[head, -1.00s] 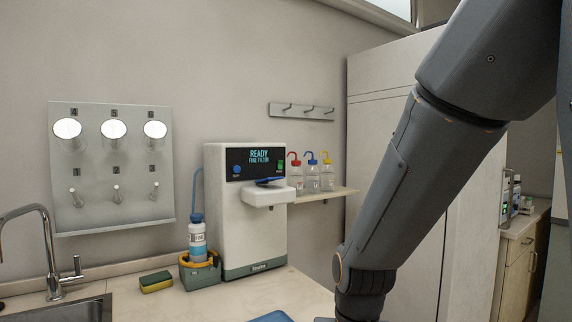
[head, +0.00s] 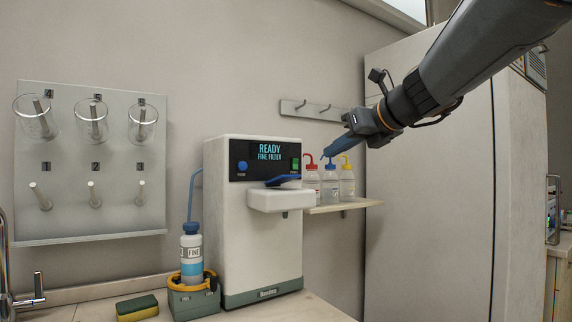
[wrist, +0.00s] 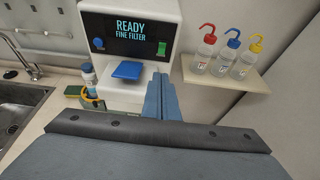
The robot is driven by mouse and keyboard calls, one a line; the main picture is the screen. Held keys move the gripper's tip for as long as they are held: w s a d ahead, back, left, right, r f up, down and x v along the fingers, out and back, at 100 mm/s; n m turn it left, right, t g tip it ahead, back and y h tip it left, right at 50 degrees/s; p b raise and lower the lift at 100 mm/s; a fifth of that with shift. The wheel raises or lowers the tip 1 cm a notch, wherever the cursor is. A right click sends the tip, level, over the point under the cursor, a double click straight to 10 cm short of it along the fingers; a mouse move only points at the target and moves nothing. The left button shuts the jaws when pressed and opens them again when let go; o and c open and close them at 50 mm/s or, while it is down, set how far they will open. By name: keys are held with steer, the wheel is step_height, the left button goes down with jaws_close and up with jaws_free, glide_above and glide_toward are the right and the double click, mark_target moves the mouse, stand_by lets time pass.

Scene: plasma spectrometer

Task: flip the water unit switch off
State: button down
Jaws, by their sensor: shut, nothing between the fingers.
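The water unit (head: 262,225) is a white box with a dark front panel whose display reads "READY FINE FILTER". Its small green switch (head: 295,163) is at the right of the panel and shows green. The switch also shows in the wrist view (wrist: 162,48). My gripper (head: 325,153) is shut and empty, to the right of the switch in the head view. In the wrist view its blue fingertips (wrist: 160,76) lie just below the switch in the picture. They look apart from the panel, but the exact gap is unclear.
A blue knob (head: 242,167) is at the panel's left, and a blue paddle (head: 282,181) sits over the white ledge. Wash bottles with red, blue and yellow caps (head: 330,185) stand on a shelf (head: 345,206) to the right. A FINE bottle (head: 191,255) stands left.

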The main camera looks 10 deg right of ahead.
glide_toward(295, 162)
steer(key=f, duration=0.2)
steer(key=w+f, duration=0.1)
steer(key=f, duration=0.1)
steer(key=shift+a, duration=0.2)
steer(key=w, duration=0.1)
steer(key=w+a+r, duration=0.1)
steer(key=shift+w+a, duration=0.1)
steer(key=shift+w, duration=0.3)
steer(key=shift+w+a+r+p, duration=0.2)
steer(key=shift+w+r+p, duration=0.15)
steer(key=shift+w, duration=0.2)
steer(key=shift+d+p, duration=0.1)
steer(key=shift+p, duration=0.25)
steer(key=shift+w+r+p, duration=0.1)
steer(key=shift+r+p, duration=0.15)
steer(key=shift+p, duration=0.7)
steer(key=shift+a+f, duration=0.15)
steer(key=shift+a, duration=0.05)
steer(key=shift+d, duration=0.1)
